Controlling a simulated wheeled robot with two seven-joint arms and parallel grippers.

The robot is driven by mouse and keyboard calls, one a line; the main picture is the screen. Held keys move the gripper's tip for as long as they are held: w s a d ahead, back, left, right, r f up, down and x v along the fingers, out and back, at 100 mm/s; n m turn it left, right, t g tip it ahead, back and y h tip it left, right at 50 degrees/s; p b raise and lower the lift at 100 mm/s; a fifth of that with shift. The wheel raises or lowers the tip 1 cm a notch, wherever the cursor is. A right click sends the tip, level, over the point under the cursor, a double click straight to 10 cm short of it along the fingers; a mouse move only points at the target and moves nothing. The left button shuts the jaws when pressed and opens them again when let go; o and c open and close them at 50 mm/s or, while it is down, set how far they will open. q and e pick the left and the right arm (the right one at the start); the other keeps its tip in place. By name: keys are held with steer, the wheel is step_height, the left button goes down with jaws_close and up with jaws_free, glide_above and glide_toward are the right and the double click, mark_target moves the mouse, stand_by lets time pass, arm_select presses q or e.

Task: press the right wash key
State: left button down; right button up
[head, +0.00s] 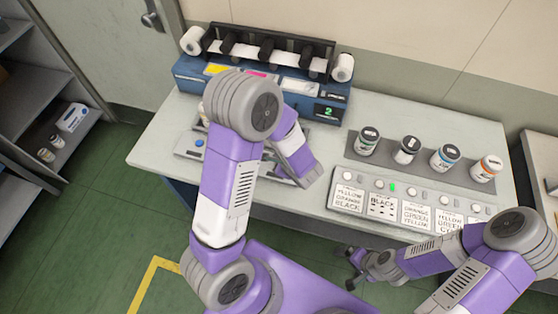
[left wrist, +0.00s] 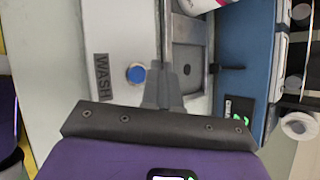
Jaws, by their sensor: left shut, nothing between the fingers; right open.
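A blue round wash key (left wrist: 136,73) sits on a white panel with a WASH label (left wrist: 103,76), near the panel's lower end in the left wrist view. By its place near the green display, it appears to be the right one. My left gripper (left wrist: 162,88) is shut and empty, its fingertips just beside the key in that view; I cannot tell the height gap. In the head view my left arm hides this key and the left fingertips. Another blue key (head: 199,142) shows on the panel's left part. My right gripper (head: 350,268) is open and empty, in front of the table.
The blue rewinder (head: 190,78) with white rolls and a green display (head: 327,111) stands behind the panel. A metal tray with a drain (left wrist: 188,70) lies beside the key. Several jars (head: 408,150) and a row of label cards (head: 382,205) stand at the right.

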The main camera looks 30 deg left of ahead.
arm_select(q)
steer(key=shift+r+p, duration=0.85)
steer(key=shift+r, duration=0.9)
steer(key=shift+f, duration=0.1)
